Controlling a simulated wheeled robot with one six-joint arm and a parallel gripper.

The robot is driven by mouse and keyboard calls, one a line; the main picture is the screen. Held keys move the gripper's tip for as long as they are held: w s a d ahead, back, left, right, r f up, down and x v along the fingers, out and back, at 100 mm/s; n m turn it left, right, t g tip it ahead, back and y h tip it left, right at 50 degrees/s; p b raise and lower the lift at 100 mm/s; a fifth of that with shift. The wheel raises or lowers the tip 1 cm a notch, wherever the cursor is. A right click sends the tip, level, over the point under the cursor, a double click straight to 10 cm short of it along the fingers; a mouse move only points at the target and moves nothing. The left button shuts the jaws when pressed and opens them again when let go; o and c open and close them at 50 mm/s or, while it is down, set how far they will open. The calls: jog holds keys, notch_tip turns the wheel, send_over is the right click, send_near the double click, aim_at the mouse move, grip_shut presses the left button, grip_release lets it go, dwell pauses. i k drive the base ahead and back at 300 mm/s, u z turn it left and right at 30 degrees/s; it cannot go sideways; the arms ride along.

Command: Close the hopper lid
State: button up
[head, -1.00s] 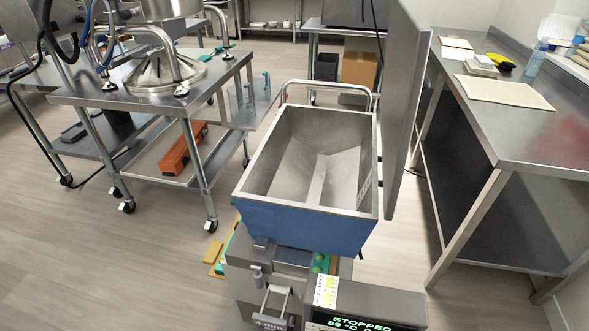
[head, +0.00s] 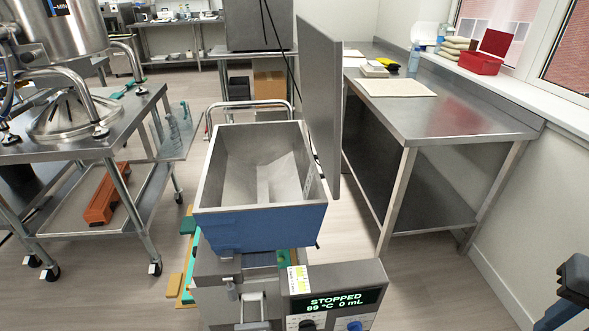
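The hopper (head: 262,228) is an open metal trough with a blue outer front, on top of the depositor in the head view. Its inside is bare grey metal with sloping walls, and I see no contents. The hopper lid (head: 322,95) is a flat grey panel standing open, nearly upright, along the hopper's right side. A dark part of my arm shows at the lower right edge, well apart from the lid. I cannot make out any gripper fingers there.
The depositor's control box (head: 335,290) below the hopper reads STOPPED, 89 °C, 0 mL. A steel bench (head: 450,125) stands to the right of the lid. A wheeled steel cart (head: 120,140) stands at left. Floor is clear between the hopper and the bench.

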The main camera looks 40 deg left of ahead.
aim_at(321, 52)
jog(key=i, duration=1.8)
jog(key=u, duration=2.95)
